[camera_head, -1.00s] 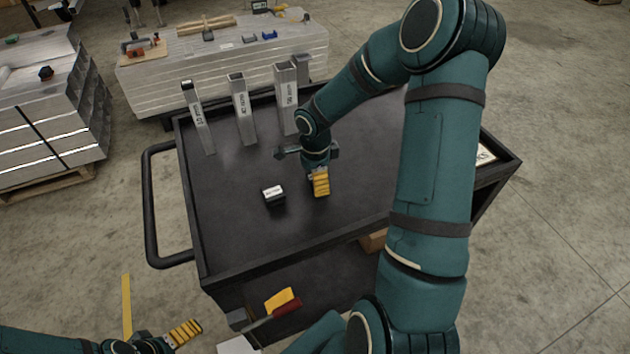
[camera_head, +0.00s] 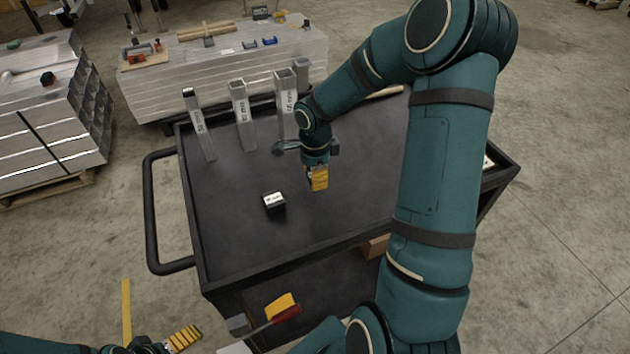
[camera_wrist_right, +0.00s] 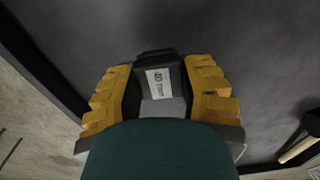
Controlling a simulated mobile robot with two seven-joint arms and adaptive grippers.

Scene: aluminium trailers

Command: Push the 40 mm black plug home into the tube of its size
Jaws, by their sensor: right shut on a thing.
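The 40 mm black plug (camera_wrist_right: 160,80), with a white "40 mm" label, is between the yellow fingers of my right gripper (camera_wrist_right: 162,92) in the right wrist view. The right gripper (camera_head: 318,180) is shut on it, over the black cart top, right of a second black plug.
The second black plug (camera_head: 274,203), with a pale label, sits on the cart top (camera_head: 235,240). A wooden-handled tool (camera_wrist_right: 300,148) lies at the wrist view's right. A raised rim edges the cart. Stacked aluminium (camera_head: 225,70) stands behind. The cart's front middle is clear.

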